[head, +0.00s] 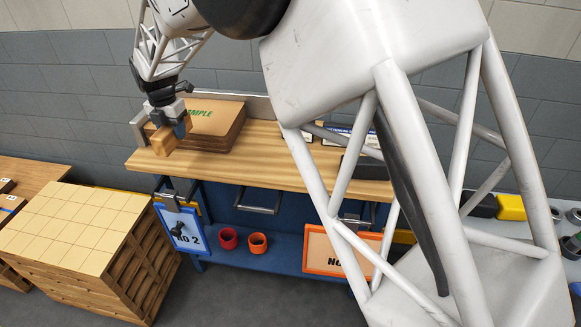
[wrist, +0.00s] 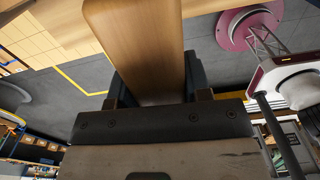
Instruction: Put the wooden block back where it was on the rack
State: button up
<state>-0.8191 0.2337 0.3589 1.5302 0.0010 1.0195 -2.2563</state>
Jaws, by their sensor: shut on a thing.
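The wooden block (head: 162,140) is held by my gripper (head: 172,122), above the left end of the workbench in the head view. In the wrist view the block (wrist: 135,50) stands out large between the two dark fingers, which are shut on it. A wooden stack with a pale, gridded top (head: 75,222) stands at lower left, and looks like the rack. Its pale grid also shows at the upper left of the wrist view (wrist: 55,38). My gripper and the block are above and to the right of it, apart from it. I see no clear gap in the grid.
The workbench (head: 265,172) has a wooden top bearing a brown stack marked with green letters (head: 215,122). Below hang a blue "No 2" board (head: 181,232) and an orange-framed board (head: 340,255). Red (head: 228,238) and orange (head: 258,243) cups sit on the shelf. My arm hides the bench's right side.

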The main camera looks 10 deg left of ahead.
jog(key=s+d+f+m, duration=0.1)
jog(key=s+d, duration=0.2)
jog(key=d, duration=1)
jog(key=s+d+f+m, duration=0.1)
jog(key=s+d+f, duration=0.1)
jog(key=d, duration=1.1)
jog(key=s+d+f+m, duration=0.1)
jog(key=s+d, duration=0.3)
jog(key=d, duration=1)
jog(key=shift+f+m, duration=0.4)
jog(key=shift+a, duration=0.15)
jog(key=w+a, duration=0.2)
jog(key=w, duration=0.2)
jog(key=w+a+f, duration=0.1)
jog(key=w+a, duration=0.1)
jog(key=w, duration=0.3)
jog(key=w+a, duration=0.2)
jog(key=w, duration=0.3)
jog(key=shift+w+a+f, duration=0.25)
jog(key=shift+f, duration=1.75)
jog(key=shift+f, duration=0.2)
jog(key=o, duration=1.1)
